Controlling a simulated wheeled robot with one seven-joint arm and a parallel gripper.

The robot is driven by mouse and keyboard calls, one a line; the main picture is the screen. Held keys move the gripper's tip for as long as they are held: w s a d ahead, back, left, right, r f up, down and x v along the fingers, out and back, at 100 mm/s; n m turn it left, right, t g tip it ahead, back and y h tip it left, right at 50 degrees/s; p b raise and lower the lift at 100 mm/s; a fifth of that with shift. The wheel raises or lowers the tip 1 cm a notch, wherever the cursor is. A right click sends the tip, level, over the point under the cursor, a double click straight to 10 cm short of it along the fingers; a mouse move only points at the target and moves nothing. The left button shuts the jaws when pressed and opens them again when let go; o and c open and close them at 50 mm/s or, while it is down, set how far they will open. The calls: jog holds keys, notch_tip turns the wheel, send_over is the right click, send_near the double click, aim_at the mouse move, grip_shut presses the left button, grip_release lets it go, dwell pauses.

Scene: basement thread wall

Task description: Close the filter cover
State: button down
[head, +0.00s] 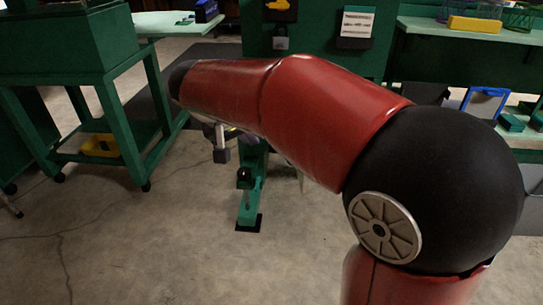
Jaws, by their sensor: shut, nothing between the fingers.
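No filter cover can be made out in the head view. A green stand (249,194) with a dark foot rises from the floor near the middle, and its upper part is hidden behind my red arm. A thin pale piece shows just under the arm, right of the stand. My arm reaches across from the right to the upper left.
A green wheeled cart (130,128) stands at the left, with a yellow bin (101,145) on its lower shelf. A green wall panel is behind the arm. A shelf (507,37) with a yellow box (475,24) is at the right. The front concrete floor (160,250) is clear.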

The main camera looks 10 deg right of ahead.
jog(key=w+d+f, duration=0.4)
jog(key=d+f, duration=0.4)
jog(key=shift+w+p, duration=0.35)
jog(key=shift+d, duration=0.1)
